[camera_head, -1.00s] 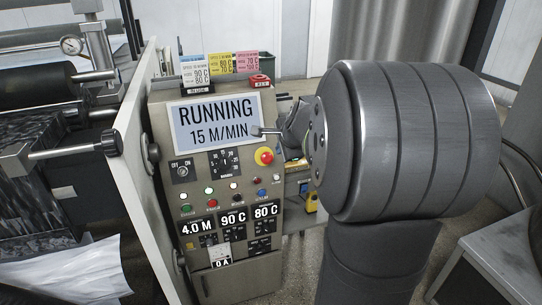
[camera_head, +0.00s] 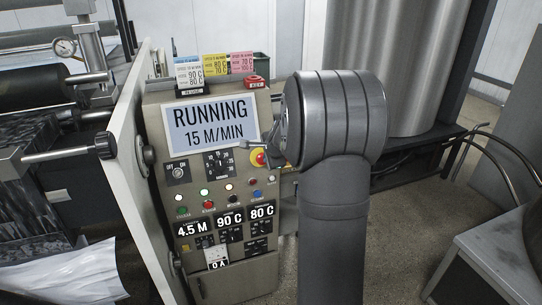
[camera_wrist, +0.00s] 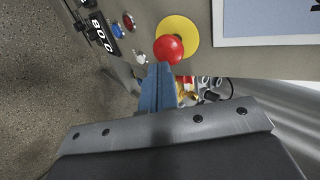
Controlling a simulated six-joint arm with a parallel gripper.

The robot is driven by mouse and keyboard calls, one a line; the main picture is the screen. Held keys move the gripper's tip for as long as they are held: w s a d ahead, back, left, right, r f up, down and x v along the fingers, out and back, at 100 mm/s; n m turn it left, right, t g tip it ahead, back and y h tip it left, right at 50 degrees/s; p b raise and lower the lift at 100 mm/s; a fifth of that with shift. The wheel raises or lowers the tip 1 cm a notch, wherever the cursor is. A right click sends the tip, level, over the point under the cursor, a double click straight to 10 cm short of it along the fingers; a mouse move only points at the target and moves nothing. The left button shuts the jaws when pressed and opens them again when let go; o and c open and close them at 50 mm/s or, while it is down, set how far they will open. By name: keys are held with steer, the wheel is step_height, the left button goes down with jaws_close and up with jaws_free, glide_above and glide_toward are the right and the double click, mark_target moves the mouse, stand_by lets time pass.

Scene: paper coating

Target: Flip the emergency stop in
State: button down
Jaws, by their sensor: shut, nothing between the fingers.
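The emergency stop is a round red button (camera_head: 258,158) on a yellow disc, on the right side of the control panel (camera_head: 222,270) below the screen. In the head view my gripper (camera_head: 246,144) partly covers it. In the wrist view the red button (camera_wrist: 168,48) sits in front of the yellow disc (camera_wrist: 180,30). My gripper's blue fingers (camera_wrist: 158,68) are shut and empty, with their tips right beside the red button's lower edge in that view. I cannot tell whether they touch it.
The screen (camera_head: 209,123) reads RUNNING 15 M/MIN. A rotary switch (camera_head: 218,162), an on/off switch (camera_head: 178,173) and several small coloured buttons surround the stop.

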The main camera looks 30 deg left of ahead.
steer(key=shift+w+a+f, duration=0.5)
steer(key=shift+w+a, duration=0.25)
steer(key=shift+w+a+f, duration=0.45)
steer(key=shift+w+a, duration=0.2)
steer(key=shift+a, duration=0.05)
steer(key=f+v, duration=0.1)
steer(key=v, duration=1.3)
steer(key=shift+s+d, duration=0.35)
steer(key=shift+d, duration=0.05)
